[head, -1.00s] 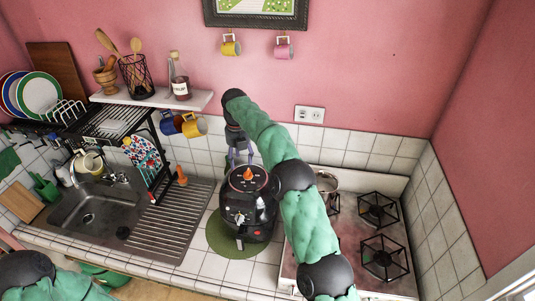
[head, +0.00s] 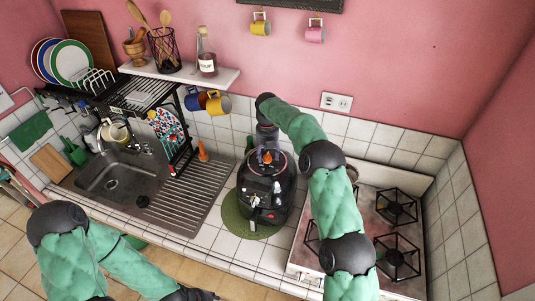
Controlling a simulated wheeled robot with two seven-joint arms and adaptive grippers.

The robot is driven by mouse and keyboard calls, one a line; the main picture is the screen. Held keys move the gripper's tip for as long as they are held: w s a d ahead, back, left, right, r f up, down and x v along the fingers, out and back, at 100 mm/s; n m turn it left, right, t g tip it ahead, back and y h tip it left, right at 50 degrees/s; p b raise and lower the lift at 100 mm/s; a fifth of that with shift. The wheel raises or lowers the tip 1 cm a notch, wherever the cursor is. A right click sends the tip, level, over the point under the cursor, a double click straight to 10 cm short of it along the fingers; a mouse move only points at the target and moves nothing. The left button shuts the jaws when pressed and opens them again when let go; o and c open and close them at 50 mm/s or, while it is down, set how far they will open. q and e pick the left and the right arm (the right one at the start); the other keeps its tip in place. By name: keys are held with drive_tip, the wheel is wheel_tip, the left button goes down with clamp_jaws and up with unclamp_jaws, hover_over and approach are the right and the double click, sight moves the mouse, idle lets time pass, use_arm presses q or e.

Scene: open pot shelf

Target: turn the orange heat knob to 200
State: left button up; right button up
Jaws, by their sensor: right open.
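The orange heat knob (head: 267,158) sits on the top of a black air fryer (head: 257,200), which stands on a round green mat (head: 232,219) on the tiled counter. My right gripper (head: 267,144) is open, pointing down just behind the knob from this view. Its fingers look grey and partly translucent; I cannot tell whether they touch the knob. The dial marks around the knob are too small to read. My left gripper (head: 195,294) shows only as a dark shape at the bottom edge, low in front of the counter; its jaws are unclear.
A sink (head: 115,178) with a ribbed drainer lies left of the fryer. A stove (head: 370,220) with black burner grates is on the right, partly behind my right arm. A shelf (head: 190,72) with a bottle and hanging mugs is above on the left.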

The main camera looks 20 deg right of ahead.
drive_tip(key=shift+f, duration=0.4)
drive_tip(key=c, duration=1.2)
drive_tip(key=shift+o, duration=0.2)
